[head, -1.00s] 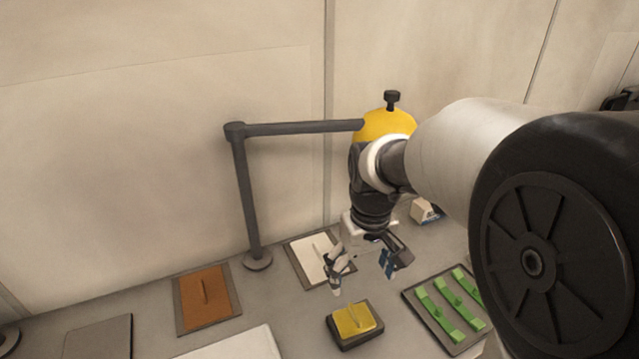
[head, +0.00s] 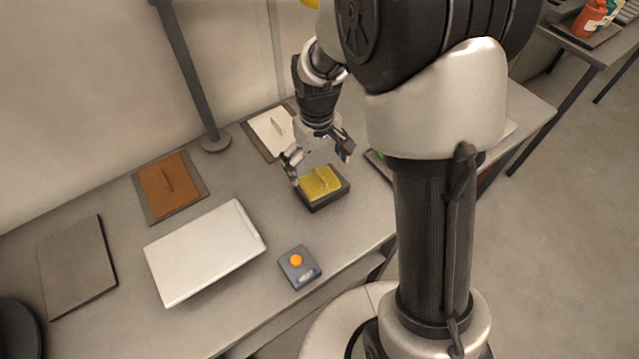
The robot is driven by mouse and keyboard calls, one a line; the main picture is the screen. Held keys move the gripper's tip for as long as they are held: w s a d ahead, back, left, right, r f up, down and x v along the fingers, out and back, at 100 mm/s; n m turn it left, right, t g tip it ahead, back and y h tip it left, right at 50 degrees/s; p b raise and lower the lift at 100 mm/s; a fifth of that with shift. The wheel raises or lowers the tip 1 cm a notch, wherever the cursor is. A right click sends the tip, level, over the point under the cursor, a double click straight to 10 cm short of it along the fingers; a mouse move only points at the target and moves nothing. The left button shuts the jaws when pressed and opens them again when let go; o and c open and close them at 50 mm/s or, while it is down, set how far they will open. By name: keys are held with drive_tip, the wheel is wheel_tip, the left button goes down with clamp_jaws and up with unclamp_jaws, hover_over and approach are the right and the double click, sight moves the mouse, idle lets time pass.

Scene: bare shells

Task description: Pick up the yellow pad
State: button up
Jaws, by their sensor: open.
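The yellow pad (head: 319,183) lies on a small dark tray (head: 328,199) on the grey table, with a raised ridge across its top. My gripper (head: 321,167) is open above the pad, its two fingers pointing down and spread over the pad's far side. Nothing is between the fingers. How far the fingertips stand above the pad is hard to tell from this view.
A white pad (head: 266,126) lies behind the gripper and an orange-brown pad (head: 166,184) to the left. A white slab (head: 205,251), a dark plate (head: 76,267) and a grey box with an orange button (head: 299,267) lie nearer. A lamp post (head: 190,75) stands behind.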

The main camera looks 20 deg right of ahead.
sight(320, 175)
drive_tip(key=f+b, duration=0.1)
drive_tip(key=f, duration=0.1)
drive_tip(key=f+b, duration=0.1)
drive_tip(key=f, duration=0.2)
drive_tip(key=shift+s+d+f, duration=0.1)
drive_tip(key=shift+d+f, duration=0.05)
drive_tip(key=shift+d, duration=0.05)
drive_tip(key=c, duration=1)
drive_tip(key=shift+r, duration=0.25)
drive_tip(key=shift+c, duration=0.3)
wheel_tip(320, 175, up, 20)
drive_tip(key=p, duration=0.6)
drive_tip(key=shift+f, duration=0.15)
